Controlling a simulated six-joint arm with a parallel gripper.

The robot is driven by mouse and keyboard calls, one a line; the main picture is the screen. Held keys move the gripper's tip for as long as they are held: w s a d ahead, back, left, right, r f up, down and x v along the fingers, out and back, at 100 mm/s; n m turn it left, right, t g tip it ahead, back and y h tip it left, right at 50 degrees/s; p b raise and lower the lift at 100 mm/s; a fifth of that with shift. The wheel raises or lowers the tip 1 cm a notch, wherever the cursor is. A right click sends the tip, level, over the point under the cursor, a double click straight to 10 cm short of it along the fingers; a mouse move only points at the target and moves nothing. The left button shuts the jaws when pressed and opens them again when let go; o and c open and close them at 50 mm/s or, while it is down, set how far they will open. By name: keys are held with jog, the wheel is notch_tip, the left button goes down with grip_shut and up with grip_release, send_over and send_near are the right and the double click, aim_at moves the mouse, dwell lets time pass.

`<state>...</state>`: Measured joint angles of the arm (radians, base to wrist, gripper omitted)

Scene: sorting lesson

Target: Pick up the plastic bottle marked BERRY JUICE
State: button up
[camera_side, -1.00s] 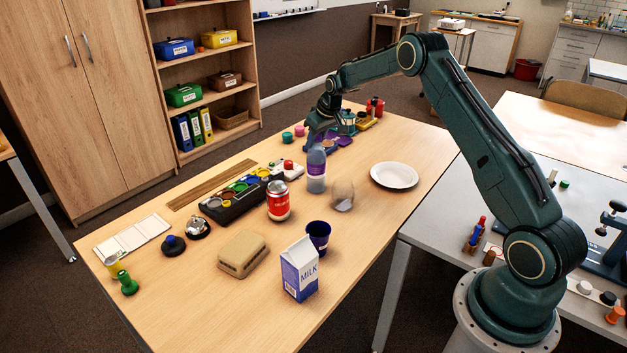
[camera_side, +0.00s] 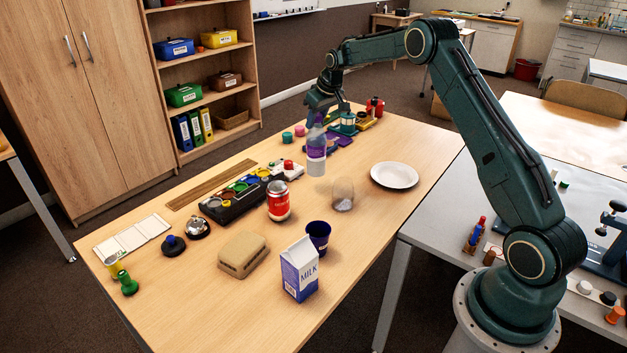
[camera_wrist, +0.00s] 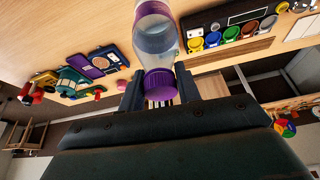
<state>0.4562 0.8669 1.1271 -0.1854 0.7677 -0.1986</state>
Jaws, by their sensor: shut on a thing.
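A clear plastic bottle with a purple cap and a purple label (camera_side: 316,152) hangs upright just above the table (camera_side: 250,300). Its label text is too small to read. My gripper (camera_side: 317,117) is shut on its top. In the wrist view the bottle (camera_wrist: 156,38) lies between the two fingers of my gripper (camera_wrist: 164,88), with the purple cap towards my wrist.
A red can (camera_side: 278,201), a clear glass (camera_side: 343,193) and a white plate (camera_side: 394,175) stand near the bottle. A milk carton (camera_side: 299,269), a dark blue cup (camera_side: 318,236) and a black sorting tray (camera_side: 229,210) are nearer the front.

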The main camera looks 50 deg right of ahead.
notch_tip(320, 180, up, 14)
jog(key=shift+f, duration=0.2)
dwell(0.7)
